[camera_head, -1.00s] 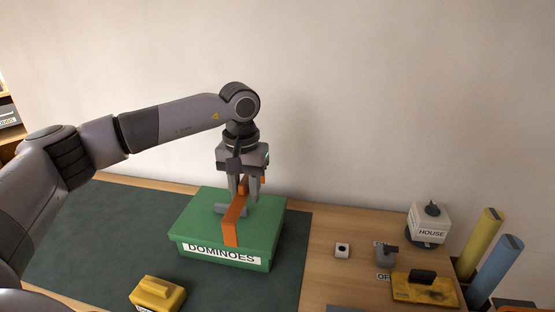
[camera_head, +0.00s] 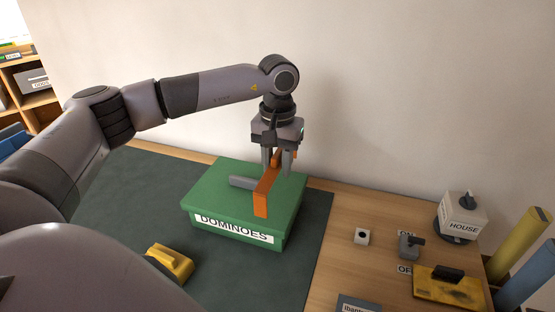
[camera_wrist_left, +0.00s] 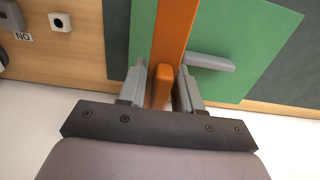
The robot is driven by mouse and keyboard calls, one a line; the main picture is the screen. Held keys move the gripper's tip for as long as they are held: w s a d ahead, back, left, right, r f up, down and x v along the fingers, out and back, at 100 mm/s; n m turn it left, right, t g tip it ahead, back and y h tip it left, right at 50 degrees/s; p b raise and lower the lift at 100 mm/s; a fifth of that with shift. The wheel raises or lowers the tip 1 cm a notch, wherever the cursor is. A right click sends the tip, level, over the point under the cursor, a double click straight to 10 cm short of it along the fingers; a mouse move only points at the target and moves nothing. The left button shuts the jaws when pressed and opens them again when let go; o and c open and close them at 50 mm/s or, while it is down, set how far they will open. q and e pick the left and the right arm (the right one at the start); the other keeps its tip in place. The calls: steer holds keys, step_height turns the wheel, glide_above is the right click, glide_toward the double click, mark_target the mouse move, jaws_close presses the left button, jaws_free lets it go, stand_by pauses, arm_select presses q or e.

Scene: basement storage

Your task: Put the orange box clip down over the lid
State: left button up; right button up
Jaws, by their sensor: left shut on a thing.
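My left gripper (camera_head: 279,172) is shut on the orange box clip (camera_head: 262,198), holding it by its upright tab. The clip is a long strap with a bent-down front end, over the green lid (camera_head: 215,180) of the DOMINOES box (camera_head: 280,242). Its front end stops short of the lid's front edge in the head view; I cannot tell if it touches the lid. A grey handle (camera_head: 243,182) lies on the lid, left of the clip. The left wrist view shows the clip (camera_wrist_left: 172,35) between both fingers (camera_wrist_left: 160,88), with the handle (camera_wrist_left: 208,62) beside it. My right gripper is out of view.
The box stands on a dark mat (camera_head: 110,190). A yellow block (camera_head: 170,262) lies in front. Right of the mat are a small white block (camera_head: 362,237), a grey switch (camera_head: 410,246), a yellow case (camera_head: 450,288) and a HOUSE box (camera_head: 460,217). The wall is close behind.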

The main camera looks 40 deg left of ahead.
arm_select(q)
steer(key=shift+f+b, duration=1.1)
steer(key=shift+f, duration=1.05)
steer(key=shift+f+b, duration=0.35)
steer(key=shift+b, duration=0.05)
steer(key=o, duration=0.9)
steer(key=shift+o, duration=0.2)
steer(key=shift+r, duration=0.15)
steer(key=shift+r+p, duration=2.65)
steer(key=shift+r, duration=0.8)
